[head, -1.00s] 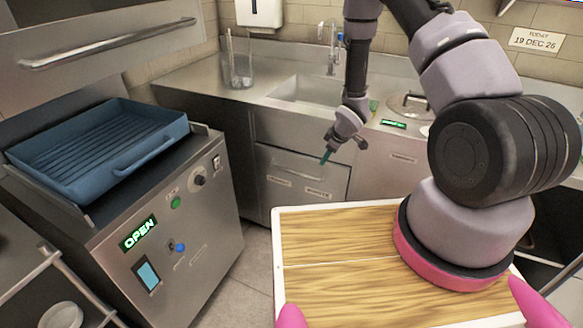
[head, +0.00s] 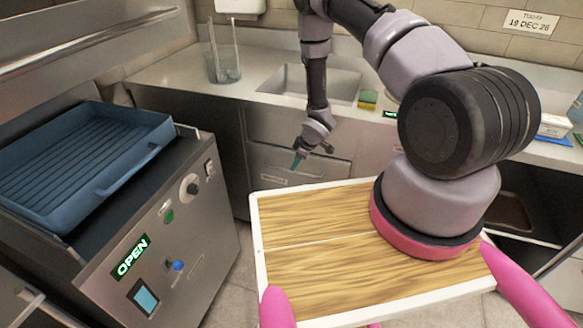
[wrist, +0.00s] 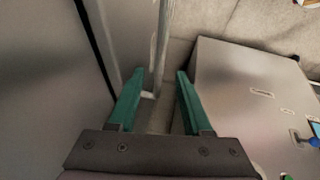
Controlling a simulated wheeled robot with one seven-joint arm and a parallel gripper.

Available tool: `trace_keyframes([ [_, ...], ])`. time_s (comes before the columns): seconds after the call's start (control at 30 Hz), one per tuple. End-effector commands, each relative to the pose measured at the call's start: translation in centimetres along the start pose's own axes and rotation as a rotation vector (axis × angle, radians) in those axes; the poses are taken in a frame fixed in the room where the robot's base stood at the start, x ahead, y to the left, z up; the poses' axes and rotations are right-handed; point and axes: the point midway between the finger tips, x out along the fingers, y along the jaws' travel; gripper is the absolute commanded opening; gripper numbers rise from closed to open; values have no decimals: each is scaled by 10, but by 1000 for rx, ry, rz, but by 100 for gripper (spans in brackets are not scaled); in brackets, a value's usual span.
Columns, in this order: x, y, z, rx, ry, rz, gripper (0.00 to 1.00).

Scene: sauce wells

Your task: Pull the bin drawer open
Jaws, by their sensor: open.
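The bin drawer (head: 262,163) is a grey metal front low in the counter below the sink, with a small label. It looks closed. My gripper (head: 297,163), with green fingers, points down in front of the drawer. In the wrist view my gripper (wrist: 160,75) is open and empty. A thin metal bar (wrist: 162,40), which looks like the drawer's handle, runs from the top down to the gap between the fingertips. I cannot tell whether a finger touches it. My arm hides part of the drawer's right side.
A grey machine with an OPEN display (head: 131,257) and a blue tray (head: 90,160) stands at the left; its side also shows in the wrist view (wrist: 235,100). The sink (head: 315,84) and a glass container (head: 222,65) are above. Floor shows between machine and counter.

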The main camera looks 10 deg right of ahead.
Motion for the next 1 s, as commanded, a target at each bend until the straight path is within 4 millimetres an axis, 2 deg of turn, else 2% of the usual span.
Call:
trace_keyframes([
  [0.1,22,0,0,-2,-1,-1,50],
  [0.3,45,0,0,0,0,0,50],
  [0.67,50,0,0,0,0,0,50],
  [0.77,50,0,0,0,0,0,15],
  [0.8,50,0,0,0,0,0,0],
  [1.0,50,0,0,0,0,0,0],
])
